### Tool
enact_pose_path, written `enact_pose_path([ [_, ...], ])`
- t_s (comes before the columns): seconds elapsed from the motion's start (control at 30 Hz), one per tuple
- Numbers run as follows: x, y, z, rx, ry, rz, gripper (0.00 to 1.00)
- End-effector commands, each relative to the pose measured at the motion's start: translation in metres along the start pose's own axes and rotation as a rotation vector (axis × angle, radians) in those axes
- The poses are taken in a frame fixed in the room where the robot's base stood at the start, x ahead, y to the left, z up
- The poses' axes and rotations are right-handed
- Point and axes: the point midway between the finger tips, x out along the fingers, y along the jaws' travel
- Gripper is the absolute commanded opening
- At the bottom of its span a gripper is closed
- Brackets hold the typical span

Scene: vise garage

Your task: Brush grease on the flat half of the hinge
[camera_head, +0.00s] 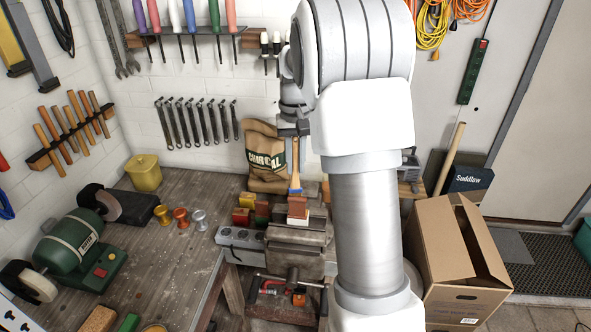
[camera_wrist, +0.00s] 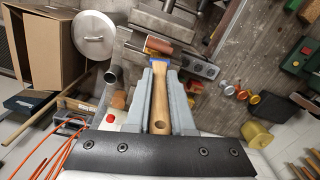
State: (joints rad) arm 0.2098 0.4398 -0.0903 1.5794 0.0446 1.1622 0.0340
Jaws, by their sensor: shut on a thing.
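My gripper (camera_head: 294,132) is shut on a brush (camera_head: 295,181) and holds it upright, bristles down, above the bench vise (camera_head: 298,244). In the wrist view the brush's wooden handle (camera_wrist: 160,100) lies between the grey fingers of my gripper (camera_wrist: 160,70), with a blue band beyond them. A reddish-brown piece (camera_head: 297,206) stands at the vise, just under the bristles; it also shows in the wrist view (camera_wrist: 158,46). I cannot tell for sure whether it is the hinge. The bristle tips look very close to it; contact is unclear.
The wooden bench (camera_head: 180,255) carries a green grinder (camera_head: 76,250), small orange and silver cups (camera_head: 181,217), a yellow tin (camera_head: 144,172) and a charcoal bag (camera_head: 266,158). An open cardboard box (camera_head: 450,250) stands right of my arm.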

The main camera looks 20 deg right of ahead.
Motion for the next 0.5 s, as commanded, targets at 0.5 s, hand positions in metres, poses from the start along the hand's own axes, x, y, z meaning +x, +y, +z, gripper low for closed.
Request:
enact_pose_path([
  [0.5, -0.05, 0.0, 0.002, 0.0, 0.001, 0.0, 0.0],
])
